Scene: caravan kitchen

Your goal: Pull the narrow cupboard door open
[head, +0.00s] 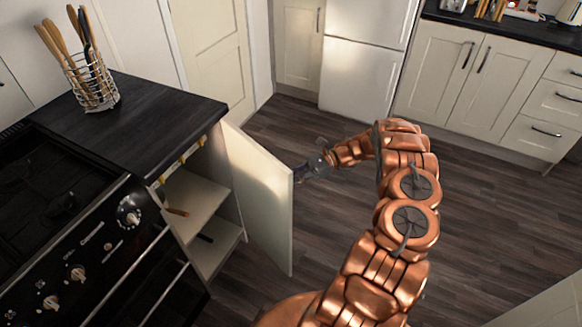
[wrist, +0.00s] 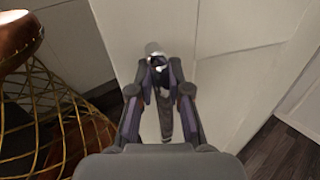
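The narrow cupboard door (head: 262,195) is a cream panel standing well open, swung out from the cupboard (head: 195,205) beside the oven. Shelves show inside the cupboard. My gripper (head: 305,172) is at the outer face of the door, near its free edge. In the wrist view, the pale door face (wrist: 225,85) lies behind my gripper (wrist: 161,75). Its two fingers are close on either side of a metal handle (wrist: 155,50) and appear shut on it. The exact finger contact is small and partly hidden.
A dark worktop (head: 150,115) with a utensil basket (head: 92,88) is above the cupboard, and an oven (head: 90,250) is at left. A white fridge (head: 360,75) and more cupboards (head: 470,75) stand at the back. Dark wood floor (head: 320,225) is clear around the door.

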